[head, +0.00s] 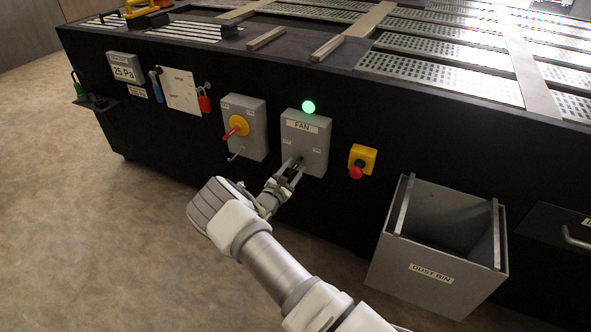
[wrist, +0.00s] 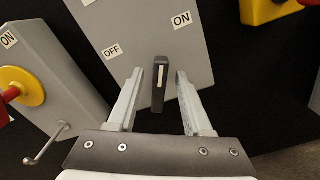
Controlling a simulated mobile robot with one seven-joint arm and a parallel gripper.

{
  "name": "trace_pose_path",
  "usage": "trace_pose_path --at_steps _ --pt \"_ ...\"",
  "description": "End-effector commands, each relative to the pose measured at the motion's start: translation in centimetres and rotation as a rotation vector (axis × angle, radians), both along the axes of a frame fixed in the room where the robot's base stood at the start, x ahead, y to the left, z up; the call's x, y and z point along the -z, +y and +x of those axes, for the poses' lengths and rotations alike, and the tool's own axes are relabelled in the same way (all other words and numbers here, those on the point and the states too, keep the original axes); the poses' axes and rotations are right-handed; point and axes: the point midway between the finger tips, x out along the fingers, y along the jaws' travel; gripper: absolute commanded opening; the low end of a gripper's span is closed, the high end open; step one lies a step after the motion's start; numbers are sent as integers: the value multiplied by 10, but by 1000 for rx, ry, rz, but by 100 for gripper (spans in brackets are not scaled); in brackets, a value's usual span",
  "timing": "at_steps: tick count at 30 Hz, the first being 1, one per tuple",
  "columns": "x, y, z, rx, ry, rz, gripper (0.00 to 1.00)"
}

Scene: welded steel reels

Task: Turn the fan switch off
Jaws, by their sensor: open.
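The grey fan switch box (head: 305,140) is on the front of the black table, with a FAN label and a lit green lamp (head: 309,107) on top. In the wrist view the box (wrist: 150,30) shows an OFF label at left and an ON label at upper right. Its dark switch handle (wrist: 158,90) has a white line. I cannot tell which label it is set to. My gripper (head: 290,167) is at the lower part of the box. In the wrist view its open fingers (wrist: 160,74) stand either side of the handle, with gaps on both sides.
Left of the fan box is a grey box with a yellow and red rotary handle (head: 237,127). Right of it is a yellow box with a red button (head: 360,162). An open grey dust bin (head: 430,279) stands lower right. The floor at left is clear.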

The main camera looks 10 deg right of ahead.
Motion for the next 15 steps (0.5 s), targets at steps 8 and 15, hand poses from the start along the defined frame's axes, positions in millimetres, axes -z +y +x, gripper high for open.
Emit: trace_pose_path --at_steps 8,15 --pt "0 -8 11 0 1 -1 50" --pt "0 -8 10 0 1 -1 39"
